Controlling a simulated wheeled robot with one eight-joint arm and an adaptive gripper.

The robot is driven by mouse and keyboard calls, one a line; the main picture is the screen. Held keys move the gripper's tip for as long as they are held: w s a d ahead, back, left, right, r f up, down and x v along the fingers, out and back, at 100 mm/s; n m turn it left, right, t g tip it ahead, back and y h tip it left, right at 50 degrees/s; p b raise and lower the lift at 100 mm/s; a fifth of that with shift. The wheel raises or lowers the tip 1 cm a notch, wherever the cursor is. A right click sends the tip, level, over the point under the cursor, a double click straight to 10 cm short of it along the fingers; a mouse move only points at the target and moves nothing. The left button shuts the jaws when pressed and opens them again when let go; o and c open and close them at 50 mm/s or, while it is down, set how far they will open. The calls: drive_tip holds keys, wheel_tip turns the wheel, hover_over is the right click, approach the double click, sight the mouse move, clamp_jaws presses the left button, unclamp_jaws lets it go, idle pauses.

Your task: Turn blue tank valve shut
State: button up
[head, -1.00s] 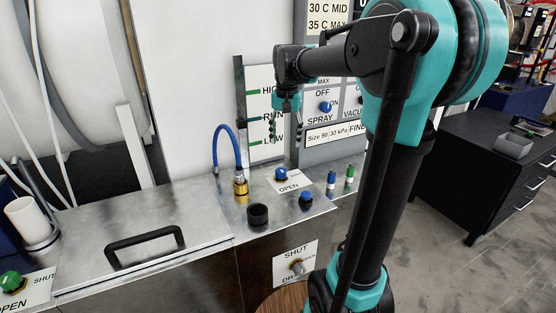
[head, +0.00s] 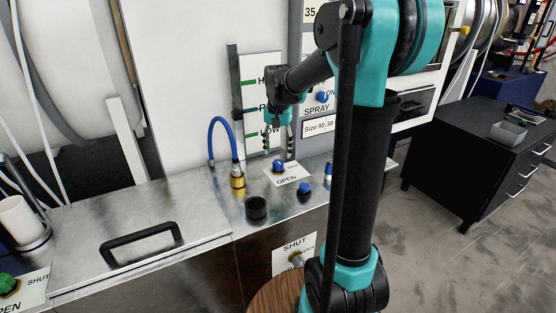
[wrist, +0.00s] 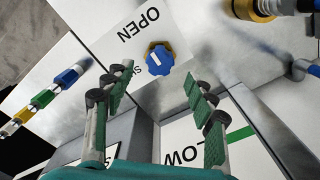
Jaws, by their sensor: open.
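The blue tank valve is a blue knob (head: 279,166) on a white plate marked OPEN (head: 287,180), on the metal bench top. In the wrist view the blue knob (wrist: 160,58) carries a white mark on its face, and the SHUT label beside it is partly covered by a finger. My gripper (head: 278,148) is above the knob, fingers pointing down. In the wrist view my gripper (wrist: 155,88) has its fingers spread wide and empty. The knob lies just beyond the fingertips, between their lines, with no contact visible.
A brass fitting (head: 238,178) with a blue hose stands left of the valve. A black cup (head: 256,208) and another blue knob (head: 305,190) stand in front. A panel with level labels (head: 262,90) rises behind. A handled lid (head: 140,243) lies left.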

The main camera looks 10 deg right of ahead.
sight(278, 162)
drive_tip(key=shift+f, duration=2.2)
drive_tip(key=c, duration=1.2)
